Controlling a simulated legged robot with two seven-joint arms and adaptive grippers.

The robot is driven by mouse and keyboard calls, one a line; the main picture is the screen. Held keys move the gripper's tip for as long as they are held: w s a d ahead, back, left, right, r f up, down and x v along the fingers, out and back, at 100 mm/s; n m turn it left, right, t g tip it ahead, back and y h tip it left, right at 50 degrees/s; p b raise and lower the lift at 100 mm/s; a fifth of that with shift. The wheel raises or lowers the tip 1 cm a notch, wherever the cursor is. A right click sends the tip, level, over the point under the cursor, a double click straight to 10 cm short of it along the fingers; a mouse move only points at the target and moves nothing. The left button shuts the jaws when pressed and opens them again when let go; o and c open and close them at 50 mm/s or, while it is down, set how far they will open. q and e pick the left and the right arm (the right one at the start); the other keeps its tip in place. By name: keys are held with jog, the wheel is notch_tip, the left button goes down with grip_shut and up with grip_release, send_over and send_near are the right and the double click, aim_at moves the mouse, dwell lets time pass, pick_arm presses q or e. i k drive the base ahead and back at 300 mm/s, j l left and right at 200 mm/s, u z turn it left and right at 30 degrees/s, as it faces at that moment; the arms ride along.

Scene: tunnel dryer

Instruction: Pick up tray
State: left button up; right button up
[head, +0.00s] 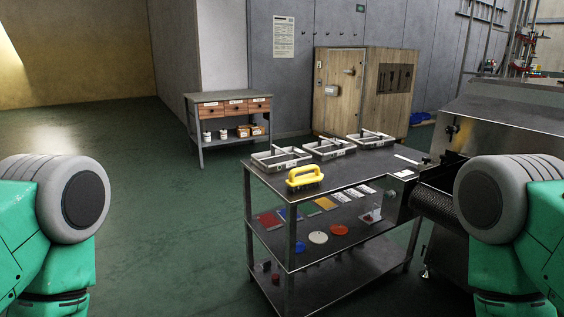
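Three shallow grey trays stand in a row along the back of a dark metal cart's top. The left tray (281,159) is nearest, the middle tray (329,149) is beside it, and the right tray (370,140) is farthest. Each seems to have a bar or handle across it; their contents are too small to tell. Of my two arms only green and grey links show at the left and right edges. Neither gripper is in view, and nothing of mine touches a tray.
The cart (342,177) holds a yellow-handled tool (304,176) on top and coloured discs and cards on its middle shelf. A metal dryer with a conveyor (436,207) stands right. A workbench (232,104) and wooden cabinet (360,92) stand behind. Floor at left is clear.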

aim_at(273, 161)
jog(key=i+j+z, duration=0.15)
jog(key=z, duration=0.3)
jog(key=i+j+z, duration=0.1)
jog(key=z, duration=0.35)
jog(key=i+j+z, duration=0.1)
jog(key=j+z, duration=0.15)
jog(key=z, duration=0.2)
jog(key=j+z, duration=0.25)
jog(key=z, duration=0.2)
